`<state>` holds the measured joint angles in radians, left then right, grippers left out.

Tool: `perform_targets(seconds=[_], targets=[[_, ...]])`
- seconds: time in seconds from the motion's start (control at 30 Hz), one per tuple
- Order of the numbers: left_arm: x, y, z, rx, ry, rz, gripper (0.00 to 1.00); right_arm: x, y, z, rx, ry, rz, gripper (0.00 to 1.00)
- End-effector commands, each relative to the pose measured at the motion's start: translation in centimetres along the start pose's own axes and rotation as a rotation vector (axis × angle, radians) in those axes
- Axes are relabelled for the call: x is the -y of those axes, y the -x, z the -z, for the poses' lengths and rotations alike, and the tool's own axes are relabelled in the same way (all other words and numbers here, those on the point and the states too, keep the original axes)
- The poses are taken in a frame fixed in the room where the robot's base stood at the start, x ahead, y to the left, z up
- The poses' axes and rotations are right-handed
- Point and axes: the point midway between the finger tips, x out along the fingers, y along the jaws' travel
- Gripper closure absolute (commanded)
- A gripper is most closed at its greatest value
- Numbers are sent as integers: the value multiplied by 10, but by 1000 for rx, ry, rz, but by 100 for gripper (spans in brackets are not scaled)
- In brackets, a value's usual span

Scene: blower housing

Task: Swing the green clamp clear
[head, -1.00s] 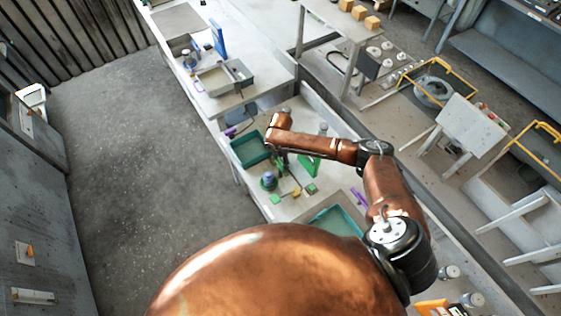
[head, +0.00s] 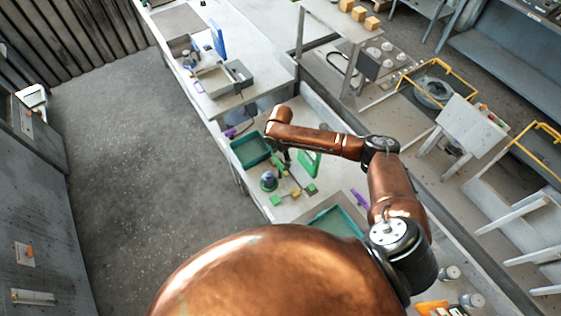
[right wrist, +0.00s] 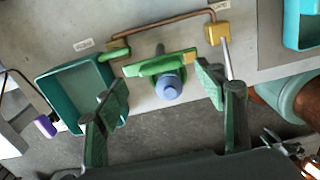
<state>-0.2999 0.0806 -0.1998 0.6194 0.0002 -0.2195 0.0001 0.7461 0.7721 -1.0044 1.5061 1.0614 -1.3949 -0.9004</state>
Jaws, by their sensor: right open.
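In the right wrist view a green bar-shaped piece, which looks like the green clamp (right wrist: 150,68), lies between my fingers with a blue round knob (right wrist: 168,88) at its middle. My right gripper (right wrist: 163,95) is open, one finger on each side of the piece; I cannot tell whether either finger touches it. A copper-coloured rod (right wrist: 160,27) runs behind it, from near a smaller green piece (right wrist: 115,52) to a yellow block (right wrist: 217,34). In the head view my right gripper (head: 282,157) is small and partly hidden under its arm over the bench. My left gripper is out of view.
A teal tray (head: 250,150) stands left of my right gripper, and another teal tray (head: 338,222) lies nearer. The bench's left edge is near.

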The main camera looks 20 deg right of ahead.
Motion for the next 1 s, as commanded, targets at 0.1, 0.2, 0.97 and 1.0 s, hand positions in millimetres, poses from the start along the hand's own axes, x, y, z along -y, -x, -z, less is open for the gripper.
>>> perform_targets(seconds=[0.1,0.2,0.97,1.0], targets=[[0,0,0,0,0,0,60,-1,28,0,0,3,-5,36],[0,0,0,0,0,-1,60,-1,47,-1,1,1,-4,36],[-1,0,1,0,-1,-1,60,0,79,0,1,1,-1,36],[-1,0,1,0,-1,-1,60,0,79,0,1,1,-1,36]])
